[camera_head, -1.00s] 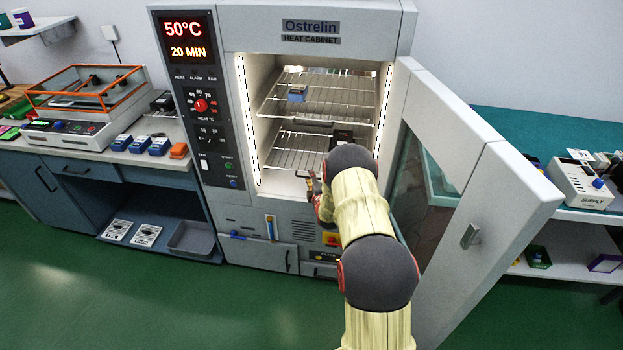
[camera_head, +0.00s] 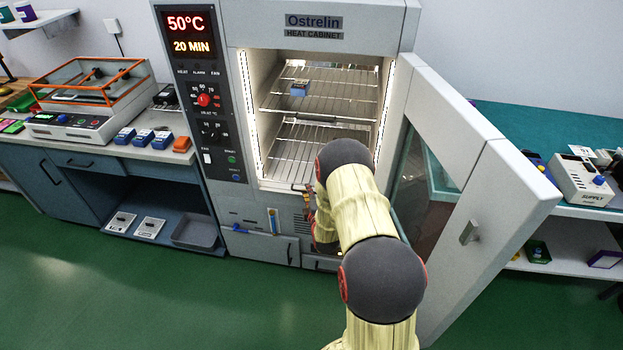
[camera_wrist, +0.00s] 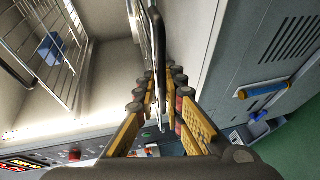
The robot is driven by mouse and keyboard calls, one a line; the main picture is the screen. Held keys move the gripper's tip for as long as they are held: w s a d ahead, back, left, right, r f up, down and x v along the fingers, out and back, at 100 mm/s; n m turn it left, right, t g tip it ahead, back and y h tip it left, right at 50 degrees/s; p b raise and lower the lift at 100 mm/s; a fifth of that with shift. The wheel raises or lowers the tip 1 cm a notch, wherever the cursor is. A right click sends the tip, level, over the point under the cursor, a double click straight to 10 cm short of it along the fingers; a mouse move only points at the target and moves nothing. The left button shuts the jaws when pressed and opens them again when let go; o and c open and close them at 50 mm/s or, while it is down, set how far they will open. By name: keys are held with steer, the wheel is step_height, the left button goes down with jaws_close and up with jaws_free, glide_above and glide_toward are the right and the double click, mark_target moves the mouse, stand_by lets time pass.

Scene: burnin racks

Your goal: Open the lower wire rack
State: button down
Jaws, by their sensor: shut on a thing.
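The lower wire rack (camera_head: 298,150) is inside the open heat cabinet (camera_head: 232,130), drawn partly forward to the doorway. In the wrist view the lower rack (camera_wrist: 158,28) shows nearly edge-on, running between my fingers. My gripper (camera_wrist: 161,80) is shut on its front handle or edge; which part exactly is hard to tell. In the head view my gripper (camera_head: 308,197) is at the bottom of the doorway, partly hidden by my arm, which also covers the lower rack's right front.
The upper wire rack (camera_head: 335,92) holds a small blue item (camera_head: 299,88) above the lower rack. The cabinet door (camera_head: 490,190) stands open at the right, beside my arm. Benches flank the cabinet, and green floor lies clear in front.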

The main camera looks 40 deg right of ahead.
steer(key=s+a+f, duration=0.1)
steer(key=s+a, duration=0.8)
steer(key=a, duration=0.1)
steer(key=shift+p, duration=0.35)
steer(key=c, duration=2.1)
jaws_free()
steer(key=shift+c, duration=0.2)
steer(key=shift+o, duration=0.8)
steer(key=shift+w+d+r, duration=0.1)
steer(key=shift+w+r, duration=0.05)
steer(key=shift+r, duration=0.05)
steer(key=shift+r, duration=0.1)
steer(key=v, duration=1.2)
